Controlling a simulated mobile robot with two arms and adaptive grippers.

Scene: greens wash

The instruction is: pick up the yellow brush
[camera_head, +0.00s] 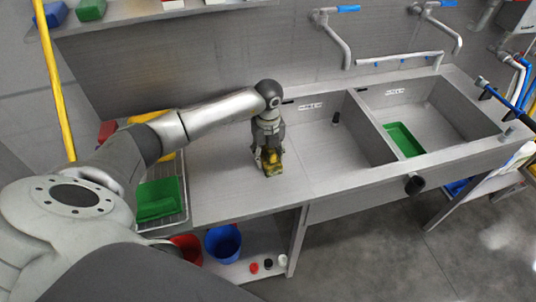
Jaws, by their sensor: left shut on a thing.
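The yellow brush (272,168) is on or just above the steel counter (225,190), left of the sinks; I cannot tell if it touches the counter. It is small in view and partly hidden by the fingers. My left arm comes in from the left, and my left gripper (268,155) points down over the brush, shut on it. My right gripper is not in view.
Two sink basins (385,145) lie to the right, the far one with a green board (403,139). A rack at left holds a green block (157,198). Taps (335,35) stand behind. A blue bucket (222,243) and red bucket (187,248) are below.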

